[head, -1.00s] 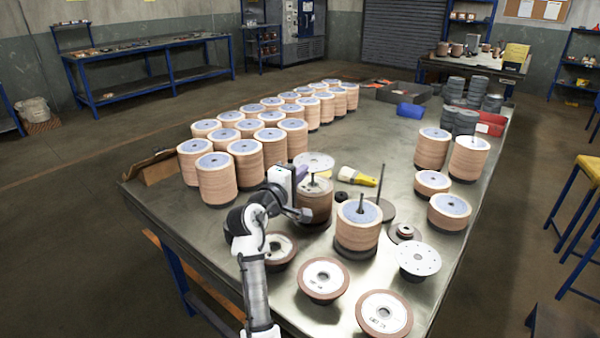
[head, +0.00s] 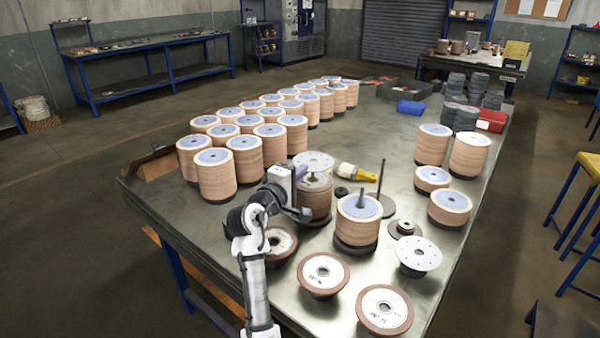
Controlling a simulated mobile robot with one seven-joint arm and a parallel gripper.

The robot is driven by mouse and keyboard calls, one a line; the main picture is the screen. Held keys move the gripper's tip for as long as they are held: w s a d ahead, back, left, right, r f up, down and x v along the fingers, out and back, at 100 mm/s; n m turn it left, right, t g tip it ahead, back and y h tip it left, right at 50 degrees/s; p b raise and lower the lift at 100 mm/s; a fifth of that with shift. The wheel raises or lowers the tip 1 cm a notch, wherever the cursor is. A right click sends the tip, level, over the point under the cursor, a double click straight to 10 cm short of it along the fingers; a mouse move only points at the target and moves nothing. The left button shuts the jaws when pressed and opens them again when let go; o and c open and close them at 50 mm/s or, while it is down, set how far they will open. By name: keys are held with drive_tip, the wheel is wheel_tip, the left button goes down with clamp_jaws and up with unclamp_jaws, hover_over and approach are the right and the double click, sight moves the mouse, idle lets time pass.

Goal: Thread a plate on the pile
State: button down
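My gripper (head: 303,213) is low at the near side of a brown disc pile (head: 318,200). My arm partly hides this pile, and a short post shows at its top. The fingers are too small to tell open from shut, or whether they hold anything. Just right of it stands another pile (head: 356,228) with a blue-grey top and a post sticking up. A tall bare post (head: 381,172) rises from a dark round base behind that pile. A white plate with small holes (head: 418,252) lies at the right.
Flap discs with white centres (head: 323,271) (head: 385,308) lie at the table's front. Many tall stacks (head: 216,178) fill the left and back. More stacks (head: 450,207) stand at the right. A yellow brush (head: 355,172) lies mid-table. Bare table (head: 390,125) shows beyond it.

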drive_tip(key=shift+f+b, duration=0.55)
drive_tip(key=shift+f, duration=0.7)
drive_tip(key=shift+w+d, duration=0.1)
drive_tip(key=shift+w, duration=0.05)
